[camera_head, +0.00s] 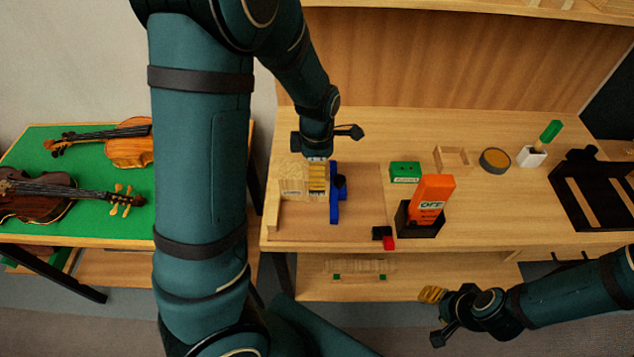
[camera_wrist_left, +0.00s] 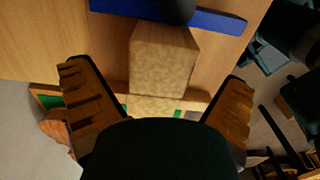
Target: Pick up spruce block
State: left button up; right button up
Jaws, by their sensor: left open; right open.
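The spruce block (camera_head: 292,188) is a pale wooden block on the bench, beside the blue bar-shaped tool (camera_head: 334,205) with a black knob. In the left wrist view the block (camera_wrist_left: 162,60) shows between the spread fingers, with the blue tool (camera_wrist_left: 225,20) just beyond it. My left gripper (camera_head: 318,174) is open, pointing down at the block; its ribbed finger partly hides the block in the head view. I cannot tell whether the fingers touch it. My right gripper (camera_head: 434,316) is open and empty, off the bench's front edge at lower right.
A pale wooden strip (camera_head: 272,212) lies left of the block. To the right are a green box (camera_head: 405,172), an orange bottle (camera_head: 432,200) in a black holder, a red-and-black item (camera_head: 385,238), and a black rack (camera_head: 590,190). Violins (camera_head: 70,190) lie on the green-topped left table.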

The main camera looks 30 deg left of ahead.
pick_arm(q)
notch_tip(320, 180, down, 4)
jog(key=shift+f+b, duration=0.1)
jog(key=shift+b, duration=0.4)
jog(key=c, duration=1.3)
jog(key=shift+r, duration=0.2)
notch_tip(320, 180, up, 10)
jog(key=p, duration=0.3)
